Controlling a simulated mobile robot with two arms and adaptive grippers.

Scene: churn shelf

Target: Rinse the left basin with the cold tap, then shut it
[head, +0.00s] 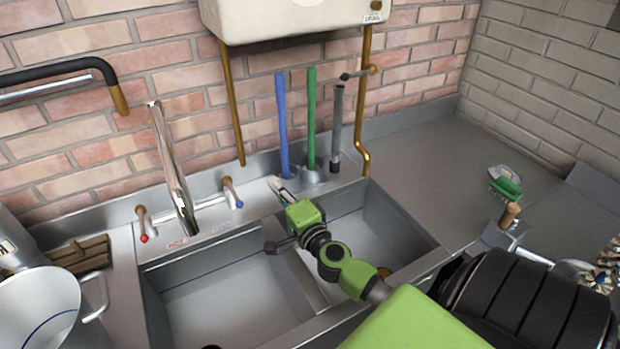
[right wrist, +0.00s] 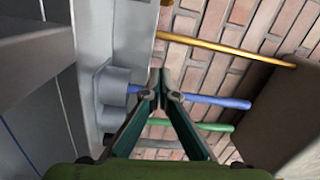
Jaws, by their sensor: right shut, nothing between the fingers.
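The left basin (head: 235,285) is an empty-looking steel sink bowl, with no water visible in it. A chrome spout (head: 172,170) stands behind it, and I see no stream from it. The cold tap (head: 233,192) has a blue-marked end and sits right of the spout. The hot tap (head: 142,222) has a red end and sits on the left. My right gripper (head: 277,187) is shut and empty, over the back of the sink to the right of the cold tap, apart from it. In the right wrist view its fingertips (right wrist: 166,84) meet. My left gripper is out of view.
The right basin (head: 385,235) lies under my right arm. Blue (head: 282,125), green (head: 312,118) and grey (head: 336,125) handles stand upright behind it. A white tank (head: 290,18) hangs above. A metal bucket (head: 40,305) stands left. The right counter (head: 420,165) has free room.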

